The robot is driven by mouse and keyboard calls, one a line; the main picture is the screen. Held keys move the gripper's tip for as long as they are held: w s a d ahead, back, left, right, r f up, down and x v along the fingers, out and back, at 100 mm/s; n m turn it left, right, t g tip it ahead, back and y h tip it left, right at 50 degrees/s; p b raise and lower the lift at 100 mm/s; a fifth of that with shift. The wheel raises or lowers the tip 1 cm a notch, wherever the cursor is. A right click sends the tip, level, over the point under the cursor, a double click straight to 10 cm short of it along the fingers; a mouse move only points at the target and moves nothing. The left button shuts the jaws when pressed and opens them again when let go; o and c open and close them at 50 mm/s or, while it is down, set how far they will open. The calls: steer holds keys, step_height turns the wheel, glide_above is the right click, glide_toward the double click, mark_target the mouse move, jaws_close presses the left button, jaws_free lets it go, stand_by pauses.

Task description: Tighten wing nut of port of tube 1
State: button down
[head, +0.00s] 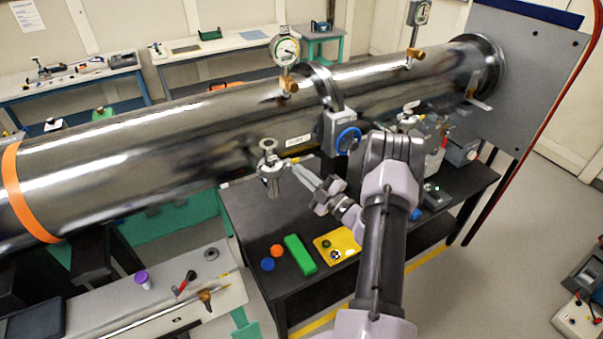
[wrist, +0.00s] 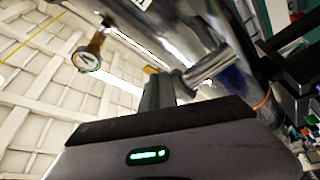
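A large shiny steel tube (head: 150,135) runs across the head view, with a small label whose text I cannot read. A small steel port fitting (head: 270,172) with round flanges sits at its lower front side. My gripper (head: 293,164) reaches this port from the right, its fingertips at a small yellowish part on the port's right side. The wing nut itself is too small and covered to make out. In the wrist view, my grey fingers (wrist: 160,92) point up at a brass-coloured piece (wrist: 151,70) beside a steel cylinder (wrist: 208,66). Whether they are closed on it is unclear.
Above the tube stand a round gauge (head: 286,50) and brass fittings. A blue handwheel valve (head: 347,140) is close to my arm. The black bench (head: 240,215) below carries a green block (head: 300,254), a yellow tray (head: 322,244) and coloured caps. Open floor lies at right.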

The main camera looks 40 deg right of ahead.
steer(key=c, duration=1.9)
jaws_free()
steer(key=shift+s, duration=0.1)
steer(key=b+v, duration=0.2)
steer(key=v, duration=1.5)
steer(key=shift+s, duration=0.15)
